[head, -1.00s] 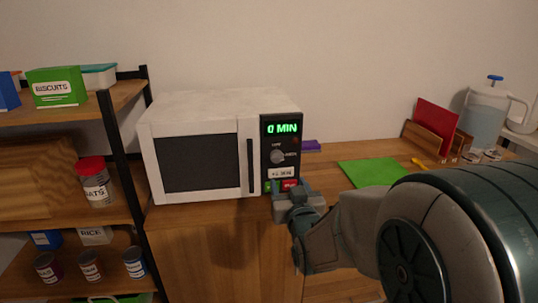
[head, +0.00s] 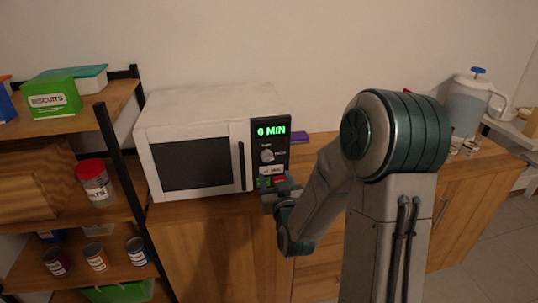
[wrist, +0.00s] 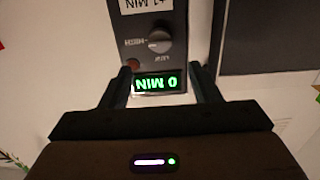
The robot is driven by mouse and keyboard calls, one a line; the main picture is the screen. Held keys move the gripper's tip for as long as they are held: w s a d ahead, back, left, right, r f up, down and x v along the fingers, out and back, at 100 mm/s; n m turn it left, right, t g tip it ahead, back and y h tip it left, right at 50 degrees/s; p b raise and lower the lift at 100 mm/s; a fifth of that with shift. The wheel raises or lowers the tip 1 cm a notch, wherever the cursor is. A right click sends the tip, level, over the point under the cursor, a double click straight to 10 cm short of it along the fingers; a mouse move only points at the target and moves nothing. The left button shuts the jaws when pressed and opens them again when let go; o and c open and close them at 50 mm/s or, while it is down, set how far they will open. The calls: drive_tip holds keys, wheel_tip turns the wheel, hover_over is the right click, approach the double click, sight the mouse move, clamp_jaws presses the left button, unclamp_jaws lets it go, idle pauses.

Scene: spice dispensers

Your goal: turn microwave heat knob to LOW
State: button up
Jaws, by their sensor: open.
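The white microwave (head: 195,145) stands on the wooden counter with its door shut. Its dark control panel (head: 282,143) has a lit green display reading 0 MIN (head: 271,131). The round grey heat knob (head: 267,156) sits below the display. In the upside-down wrist view the knob (wrist: 160,40) shows between HIGH and LOW labels; its exact setting is unclear. My gripper (head: 270,187) is open in front of the panel's lower part, below the knob in the head view. In the wrist view its fingers (wrist: 160,75) are apart and empty, flanking the display, with the knob beyond their tips.
A green and a red button (head: 280,179) are partly hidden by my gripper. A shelf with cans and boxes (head: 48,104) stands at the left. A pitcher (head: 468,105) stands on the right counter.

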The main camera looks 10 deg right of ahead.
sight(268, 159)
drive_tip(key=w+p, duration=0.1)
drive_tip(key=w, duration=0.7)
drive_tip(key=shift+w+p, duration=0.2)
drive_tip(key=shift+p, duration=0.15)
drive_tip(key=shift+f, duration=0.1)
drive_tip(key=c, duration=1)
